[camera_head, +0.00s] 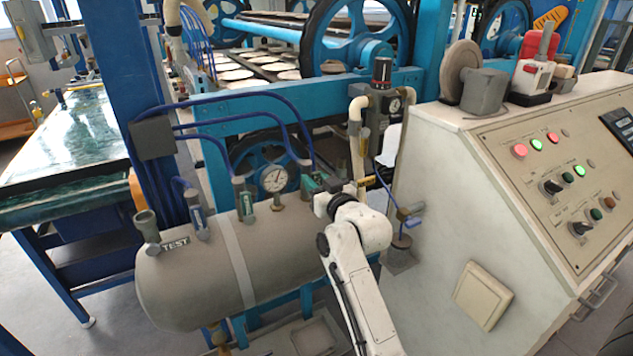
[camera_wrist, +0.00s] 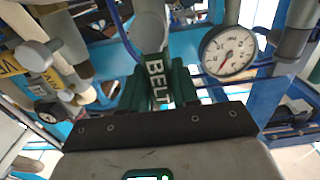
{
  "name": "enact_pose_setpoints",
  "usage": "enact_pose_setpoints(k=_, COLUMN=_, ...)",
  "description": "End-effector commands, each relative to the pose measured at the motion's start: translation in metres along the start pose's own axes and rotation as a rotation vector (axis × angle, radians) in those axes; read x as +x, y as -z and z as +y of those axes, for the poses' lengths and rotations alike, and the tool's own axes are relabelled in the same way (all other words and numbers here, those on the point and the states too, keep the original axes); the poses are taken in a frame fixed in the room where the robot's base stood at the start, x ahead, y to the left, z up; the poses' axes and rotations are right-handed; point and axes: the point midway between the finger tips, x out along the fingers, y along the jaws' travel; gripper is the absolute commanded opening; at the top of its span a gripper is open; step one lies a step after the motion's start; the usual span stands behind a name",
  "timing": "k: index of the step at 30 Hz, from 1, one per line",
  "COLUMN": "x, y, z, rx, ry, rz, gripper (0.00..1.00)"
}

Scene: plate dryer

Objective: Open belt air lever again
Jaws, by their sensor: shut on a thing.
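My gripper (camera_wrist: 157,90) has dark green fingers, one on each side of the lever labelled BELT (camera_wrist: 156,68), and is shut on it in the wrist view. The lever's grey upper part (camera_wrist: 150,28) shows beyond the fingers. In the head view, my gripper (camera_head: 315,182) is at the right end of the grey air tank (camera_head: 190,285), right of the round pressure gauge (camera_head: 273,179). There my white arm and the gripper hide most of the belt lever.
More levers stand on the tank to the left, one labelled TEST (camera_head: 174,244). Blue hoses (camera_head: 250,97) arch above. A control cabinet (camera_head: 440,180) with lit buttons stands close on the right. A vertical pipe (camera_head: 356,145) rises behind my gripper.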

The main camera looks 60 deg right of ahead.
Motion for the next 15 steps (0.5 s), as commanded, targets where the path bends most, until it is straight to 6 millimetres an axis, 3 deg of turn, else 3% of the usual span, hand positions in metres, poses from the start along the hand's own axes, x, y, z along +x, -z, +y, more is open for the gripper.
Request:
enact_pose_setpoints(k=6, x=-0.0003, y=-0.0026, z=-0.0005, rx=-0.004, ry=0.001, rz=-0.006, gripper=0.0)
enact_pose_setpoints(k=7, x=-0.0003, y=-0.0026, z=-0.0005, rx=-0.004, ry=0.001, rz=-0.006, gripper=0.32)
enact_pose_setpoints(k=13, x=-0.0002, y=-0.0016, z=-0.0004, rx=-0.002, ry=0.001, rz=-0.003, gripper=0.51)
enact_pose_setpoints(k=15, x=-0.0001, y=-0.0013, z=-0.0004, rx=-0.002, ry=0.001, rz=-0.003, gripper=0.51)
